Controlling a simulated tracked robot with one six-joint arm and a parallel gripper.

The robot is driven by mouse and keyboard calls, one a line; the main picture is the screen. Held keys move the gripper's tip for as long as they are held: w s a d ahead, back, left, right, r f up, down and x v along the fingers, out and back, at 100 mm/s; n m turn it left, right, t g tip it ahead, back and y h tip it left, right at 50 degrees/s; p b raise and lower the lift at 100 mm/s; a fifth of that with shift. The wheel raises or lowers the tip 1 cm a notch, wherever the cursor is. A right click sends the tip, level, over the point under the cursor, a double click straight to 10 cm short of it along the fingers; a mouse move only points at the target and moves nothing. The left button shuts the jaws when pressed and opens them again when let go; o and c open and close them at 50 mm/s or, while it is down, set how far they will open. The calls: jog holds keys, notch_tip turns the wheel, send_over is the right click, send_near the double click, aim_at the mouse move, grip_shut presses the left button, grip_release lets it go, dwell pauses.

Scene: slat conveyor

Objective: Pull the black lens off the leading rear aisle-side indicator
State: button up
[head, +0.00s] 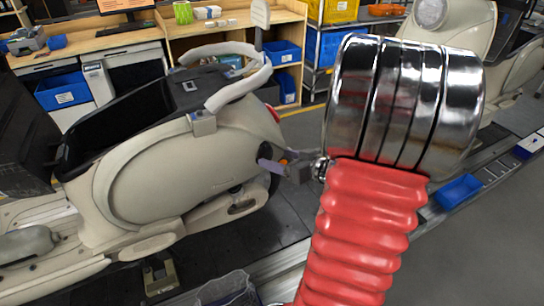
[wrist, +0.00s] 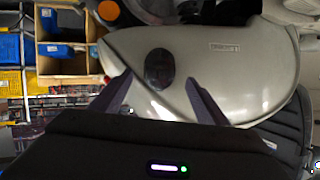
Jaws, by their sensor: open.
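The black lens (wrist: 159,68) is a dark oval on the cream side panel (wrist: 235,75) of the leading scooter, in the wrist view. My gripper (wrist: 159,78) is open, with one finger on each side of the lens in the picture. The gap between fingertips and panel is hard to judge. In the head view my gripper (head: 263,164) is small, close to the scooter's rear side, and nothing shows between its fingers.
A second cream scooter (head: 508,70) stands on the line at right. A blue bin (head: 460,190) sits at the line's edge. A clear bin (head: 228,288) is at the bottom. A wooden bench (head: 220,25) and shelves with bins stand behind. Grey floor at lower right is clear.

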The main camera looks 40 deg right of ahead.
aim_at(268, 156)
jog(key=shift+x, duration=2.15)
jog(key=shift+c, duration=0.4)
jog(key=c, duration=1)
jog(key=o, duration=0.4)
jog(key=shift+c, duration=0.2)
jog(key=c, duration=0.4)
jog(key=shift+o, duration=0.2)
jog(key=shift+s+a+r, duration=0.1)
jog(key=shift+s+a, duration=0.05)
jog(key=shift+s, duration=1.45)
jog(key=shift+s, duration=0.95)
